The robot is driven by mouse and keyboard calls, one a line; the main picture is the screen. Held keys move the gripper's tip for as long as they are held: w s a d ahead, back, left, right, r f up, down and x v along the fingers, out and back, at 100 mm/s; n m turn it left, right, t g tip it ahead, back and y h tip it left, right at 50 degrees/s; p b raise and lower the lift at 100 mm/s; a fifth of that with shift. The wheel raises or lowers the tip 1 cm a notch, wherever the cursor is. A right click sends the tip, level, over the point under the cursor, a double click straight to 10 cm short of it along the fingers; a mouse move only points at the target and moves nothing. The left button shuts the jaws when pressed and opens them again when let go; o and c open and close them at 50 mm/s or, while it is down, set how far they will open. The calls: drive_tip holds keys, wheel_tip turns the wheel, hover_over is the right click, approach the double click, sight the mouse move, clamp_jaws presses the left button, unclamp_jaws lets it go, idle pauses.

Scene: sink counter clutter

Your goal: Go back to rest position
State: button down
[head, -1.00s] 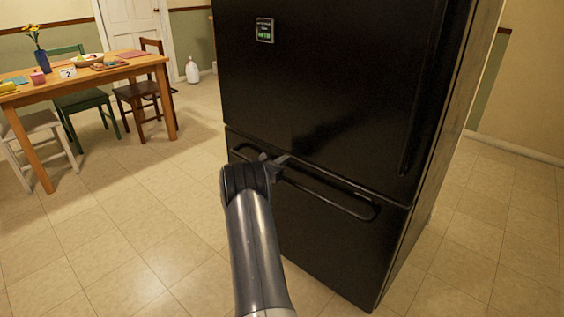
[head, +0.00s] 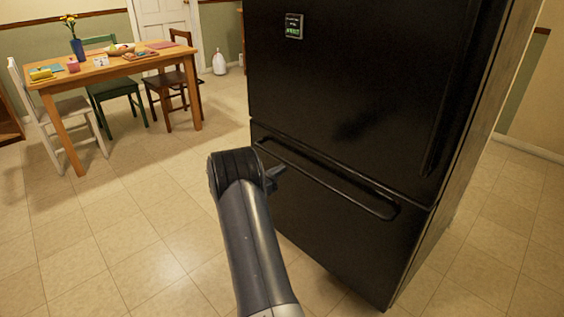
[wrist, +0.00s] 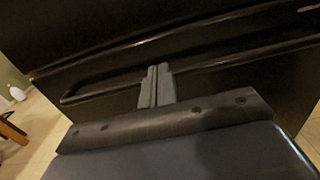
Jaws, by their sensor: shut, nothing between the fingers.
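My gripper (wrist: 157,72) shows in the wrist view with its two grey fingers pressed together and nothing between them. The fingers point toward the black fridge (wrist: 215,75), whose lower drawer handle (wrist: 110,92) runs behind them. In the head view my gripper (head: 277,175) is mostly hidden behind my arm, with only a dark tip showing in front of the fridge (head: 345,90). The drawer handle (head: 335,182) is just right of the tip. The lower drawer looks closed.
A wooden table (head: 60,82) with a flower vase (head: 77,48) and small items stands at the left, with a green chair (head: 115,88), a brown chair (head: 170,90) and a white chair (head: 45,115) around it. A white jug (head: 219,63) is on the floor. The tiled floor (head: 120,225) at left is clear.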

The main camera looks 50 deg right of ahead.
sight(311, 151)
drive_tip(key=shift+a, duration=0.2)
drive_tip(key=d, duration=0.9)
drive_tip(key=d+b, duration=0.1)
drive_tip(key=d, duration=0.3)
drive_tip(key=shift+s+d, duration=0.35)
drive_tip(key=shift+d, duration=0.2)
drive_tip(key=shift+r, duration=0.1)
drive_tip(key=shift+r, duration=0.15)
